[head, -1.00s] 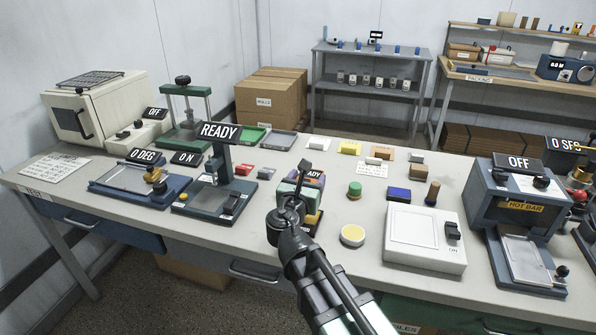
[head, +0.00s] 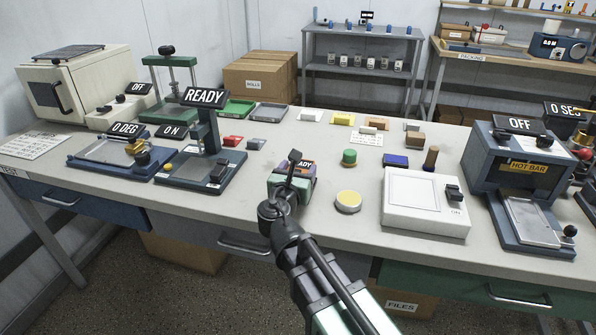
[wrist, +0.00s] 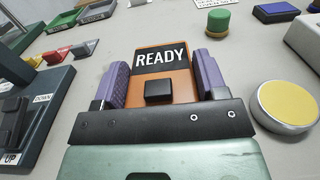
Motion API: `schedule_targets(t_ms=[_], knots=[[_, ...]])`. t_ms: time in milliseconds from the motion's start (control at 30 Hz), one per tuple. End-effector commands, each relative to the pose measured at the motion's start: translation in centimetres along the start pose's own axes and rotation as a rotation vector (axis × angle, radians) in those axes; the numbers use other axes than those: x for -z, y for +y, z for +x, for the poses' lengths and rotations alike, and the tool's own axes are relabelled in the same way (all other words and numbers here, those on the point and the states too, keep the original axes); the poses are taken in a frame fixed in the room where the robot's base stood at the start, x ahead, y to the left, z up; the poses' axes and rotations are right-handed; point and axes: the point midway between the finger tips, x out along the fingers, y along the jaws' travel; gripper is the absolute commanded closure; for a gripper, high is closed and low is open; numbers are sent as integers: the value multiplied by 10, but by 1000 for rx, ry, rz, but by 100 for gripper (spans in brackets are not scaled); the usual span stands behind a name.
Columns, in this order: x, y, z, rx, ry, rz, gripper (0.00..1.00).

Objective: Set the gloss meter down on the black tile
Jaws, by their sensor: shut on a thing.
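The gloss meter is an orange block with a black READY display (wrist: 160,58) in the wrist view. It sits between the purple pads of my gripper (wrist: 163,80), which is shut on it. In the head view my gripper (head: 291,183) is over the front middle of the bench, and the gloss meter's label (head: 304,164) shows just behind it. My wrist hides the meter's underside, so I cannot tell whether it touches anything below. I cannot pick out the black tile in either view; it may be hidden by the gripper.
A yellow-topped round tin (head: 348,201) stands close to the right of my gripper, with a white flat device (head: 424,205) beyond. A green-topped cork (head: 349,157) is behind. A dark press stand (head: 200,171) and red block (head: 233,141) stand left. The bench's front edge is near.

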Motion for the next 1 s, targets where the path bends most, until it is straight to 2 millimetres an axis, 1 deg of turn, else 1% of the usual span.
schedule_targets(t_ms=[767,800,933,967,1000], knots=[[1,0,0,0,0,0,67],[1,0,0,0,0,0,28],[1,0,0,0,0,0,8],[1,0,0,0,0,0,4],[1,0,0,0,0,0,4]])
